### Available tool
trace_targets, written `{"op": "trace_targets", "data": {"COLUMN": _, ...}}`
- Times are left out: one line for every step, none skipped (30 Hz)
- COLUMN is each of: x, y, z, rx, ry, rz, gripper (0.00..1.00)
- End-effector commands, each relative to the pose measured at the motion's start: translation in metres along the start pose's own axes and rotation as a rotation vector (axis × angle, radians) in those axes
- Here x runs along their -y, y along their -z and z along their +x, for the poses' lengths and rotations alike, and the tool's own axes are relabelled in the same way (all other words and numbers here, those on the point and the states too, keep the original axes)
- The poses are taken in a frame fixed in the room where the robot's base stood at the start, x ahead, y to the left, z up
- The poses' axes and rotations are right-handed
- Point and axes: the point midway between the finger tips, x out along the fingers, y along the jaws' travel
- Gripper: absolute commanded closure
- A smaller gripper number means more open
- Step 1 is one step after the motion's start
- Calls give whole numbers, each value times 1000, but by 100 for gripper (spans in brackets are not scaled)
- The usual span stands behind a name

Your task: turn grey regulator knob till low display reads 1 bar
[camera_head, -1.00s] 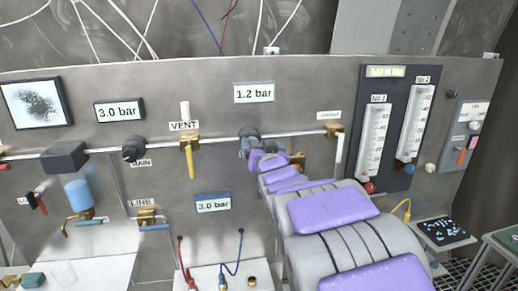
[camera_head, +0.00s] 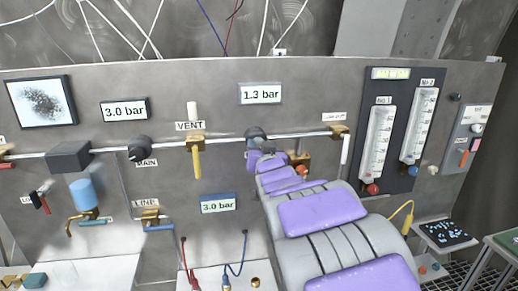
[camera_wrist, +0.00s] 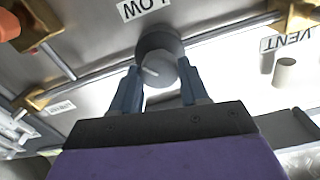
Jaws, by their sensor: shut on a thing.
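The grey regulator knob (camera_wrist: 160,58) sits between the two blue-grey fingers of my gripper (camera_wrist: 158,78) in the wrist view, with a pale mark line on its face and a LOW label (camera_wrist: 146,8) beside it. My gripper is shut on the knob. In the head view the knob (camera_head: 256,136) shows on the pipe, and my purple-and-grey arm covers what lies below it. The display above the knob (camera_head: 260,94) reads 1.3 bar.
A display at the left (camera_head: 125,110) and a lower one (camera_head: 218,204) both read 3.0 bar. A dark MAIN knob (camera_head: 139,148) and a yellow VENT handle (camera_head: 196,162) are to the left. Two flow tubes (camera_head: 379,145) stand to the right.

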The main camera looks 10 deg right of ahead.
Motion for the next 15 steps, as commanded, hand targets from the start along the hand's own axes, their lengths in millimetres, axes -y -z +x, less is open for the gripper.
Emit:
{"op": "trace_targets", "data": {"x": 1, "y": -3, "z": 0, "rx": 6, "ry": 3, "rz": -3, "gripper": 86}}
{"op": "trace_targets", "data": {"x": 2, "y": -3, "z": 0, "rx": 6, "ry": 4, "rz": -3, "gripper": 86}}
{"op": "trace_targets", "data": {"x": 2, "y": -3, "z": 0, "rx": 7, "ry": 4, "rz": -1, "gripper": 86}}
{"op": "trace_targets", "data": {"x": 2, "y": -4, "z": 0, "rx": 7, "ry": 4, "rz": 1, "gripper": 86}}
{"op": "trace_targets", "data": {"x": 2, "y": -4, "z": 1, "rx": 7, "ry": 4, "rz": 4, "gripper": 86}}
{"op": "trace_targets", "data": {"x": 2, "y": -4, "z": 1, "rx": 8, "ry": 4, "rz": 10, "gripper": 86}}
{"op": "trace_targets", "data": {"x": 2, "y": -4, "z": 1, "rx": 8, "ry": 4, "rz": 16, "gripper": 86}}
{"op": "trace_targets", "data": {"x": 2, "y": -4, "z": 1, "rx": 8, "ry": 4, "rz": 23, "gripper": 86}}
{"op": "trace_targets", "data": {"x": 3, "y": -4, "z": 1, "rx": 9, "ry": 4, "rz": 36, "gripper": 86}}
{"op": "trace_targets", "data": {"x": 3, "y": -4, "z": 1, "rx": 9, "ry": 4, "rz": 48, "gripper": 86}}
{"op": "trace_targets", "data": {"x": 2, "y": -4, "z": 1, "rx": 10, "ry": 4, "rz": 61, "gripper": 86}}
{"op": "trace_targets", "data": {"x": 2, "y": -4, "z": 1, "rx": 10, "ry": 4, "rz": 82, "gripper": 86}}
{"op": "trace_targets", "data": {"x": 2, "y": -4, "z": 1, "rx": 10, "ry": 4, "rz": 99, "gripper": 86}}
{"op": "trace_targets", "data": {"x": 2, "y": -4, "z": 1, "rx": 11, "ry": 4, "rz": 117, "gripper": 86}}
{"op": "trace_targets", "data": {"x": 3, "y": -4, "z": 1, "rx": 11, "ry": 4, "rz": 147, "gripper": 86}}
